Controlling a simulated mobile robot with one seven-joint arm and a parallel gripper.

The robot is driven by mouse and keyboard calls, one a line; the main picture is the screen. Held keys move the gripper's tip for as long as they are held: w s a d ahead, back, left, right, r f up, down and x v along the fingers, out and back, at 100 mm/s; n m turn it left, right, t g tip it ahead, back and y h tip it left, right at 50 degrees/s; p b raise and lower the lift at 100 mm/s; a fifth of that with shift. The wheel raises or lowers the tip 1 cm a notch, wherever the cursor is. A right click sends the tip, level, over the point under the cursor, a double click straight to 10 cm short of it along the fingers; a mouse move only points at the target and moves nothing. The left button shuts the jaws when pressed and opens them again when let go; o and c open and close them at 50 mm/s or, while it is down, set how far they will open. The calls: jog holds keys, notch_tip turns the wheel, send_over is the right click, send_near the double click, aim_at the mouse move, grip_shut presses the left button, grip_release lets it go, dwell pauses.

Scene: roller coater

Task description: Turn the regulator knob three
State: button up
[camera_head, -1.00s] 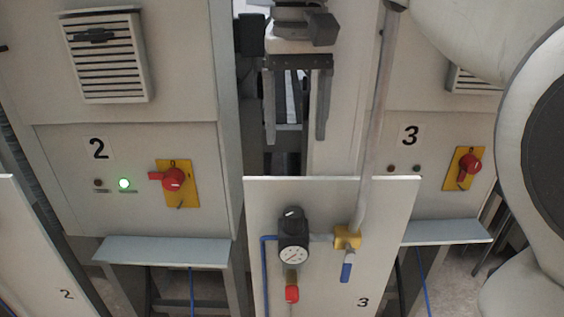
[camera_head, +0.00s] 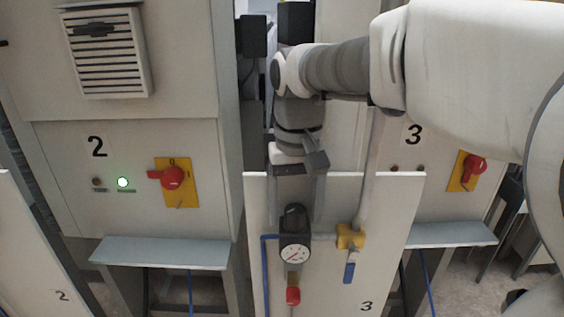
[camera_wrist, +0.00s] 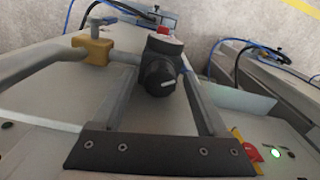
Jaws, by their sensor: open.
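The regulator knob (camera_head: 293,215) is a black round knob on the regulator of panel 3 (camera_head: 345,285), above a round white gauge (camera_head: 294,254). In the wrist view the knob (camera_wrist: 160,76) shows a white mark on its face. My gripper (camera_head: 298,206) points down at the top of the panel. Its two fingers are apart, and in the wrist view the gripper (camera_wrist: 158,68) has one finger on each side of the knob, with gaps visible. Whether the tips reach fully around the knob is hard to tell.
A yellow valve with a blue lever (camera_head: 350,238) and a grey pipe stand close right of the regulator. A red fitting (camera_head: 293,295) hangs below. Cabinets 2 and 3 behind carry red switches (camera_head: 172,178) on yellow plates. Cabinet 2 has a lit green lamp (camera_head: 123,182).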

aim_at(296, 209)
jog(key=shift+f, duration=0.15)
jog(key=shift+c, duration=0.3)
grip_shut()
jog(key=shift+n, duration=0.8)
jog(key=shift+o, duration=0.3)
grip_release()
notch_tip(296, 209, up, 18)
jog(key=p, duration=0.3)
jog(key=shift+f, duration=0.25)
